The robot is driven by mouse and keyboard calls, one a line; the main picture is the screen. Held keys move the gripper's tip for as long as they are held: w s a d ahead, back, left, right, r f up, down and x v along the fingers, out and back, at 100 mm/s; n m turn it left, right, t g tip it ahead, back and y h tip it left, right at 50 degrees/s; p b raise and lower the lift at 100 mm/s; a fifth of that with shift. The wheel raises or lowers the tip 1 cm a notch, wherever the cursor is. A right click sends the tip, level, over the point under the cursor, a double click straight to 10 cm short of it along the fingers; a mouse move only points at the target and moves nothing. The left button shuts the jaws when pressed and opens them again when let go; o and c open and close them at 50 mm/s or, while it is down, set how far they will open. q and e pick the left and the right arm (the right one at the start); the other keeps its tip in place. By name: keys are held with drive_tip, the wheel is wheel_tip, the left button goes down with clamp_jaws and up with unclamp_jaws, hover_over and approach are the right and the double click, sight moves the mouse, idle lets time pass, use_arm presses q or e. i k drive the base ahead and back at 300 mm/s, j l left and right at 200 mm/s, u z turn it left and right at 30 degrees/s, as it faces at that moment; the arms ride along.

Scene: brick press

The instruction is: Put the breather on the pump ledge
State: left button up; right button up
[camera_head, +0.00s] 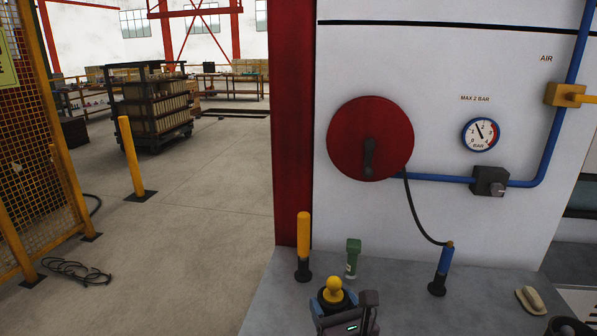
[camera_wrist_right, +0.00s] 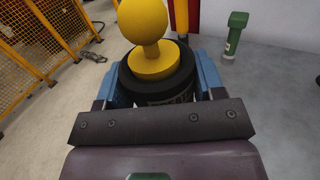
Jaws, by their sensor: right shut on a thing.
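The thing I take to be the breather, a black round body with a yellow ball-topped cap (camera_head: 333,289), is at the bottom centre of the head view. It also shows upright in the right wrist view (camera_wrist_right: 152,65). My right gripper (camera_head: 334,304) is shut on its black body, with blue fingers on both sides in the wrist view (camera_wrist_right: 157,88). The grey ledge (camera_head: 400,282) runs along the foot of the white panel. The breather is near the ledge's left part; I cannot tell whether it touches. My left gripper is out of view.
On the ledge stand a yellow-topped post (camera_head: 303,240), a green piece (camera_head: 352,258) and a blue handle (camera_head: 444,265) by a black hose. A cream piece (camera_head: 530,300) and a dark cup (camera_head: 568,327) are at right. A red reel (camera_head: 370,125) hangs on the panel. Mid-ledge is clear.

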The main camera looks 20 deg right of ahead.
sight(576, 271)
drive_tip(key=k+l, duration=0.1)
drive_tip(key=l, duration=0.45)
drive_tip(key=k+l, duration=0.1)
drive_tip(key=l, duration=0.95)
drive_tip(key=k+l, duration=0.15)
drive_tip(key=l, duration=0.35)
drive_tip(key=k+l, duration=0.1)
drive_tip(key=l, duration=0.45)
drive_tip(key=k+l, duration=0.1)
drive_tip(key=l, duration=0.95)
drive_tip(key=k, duration=0.05)
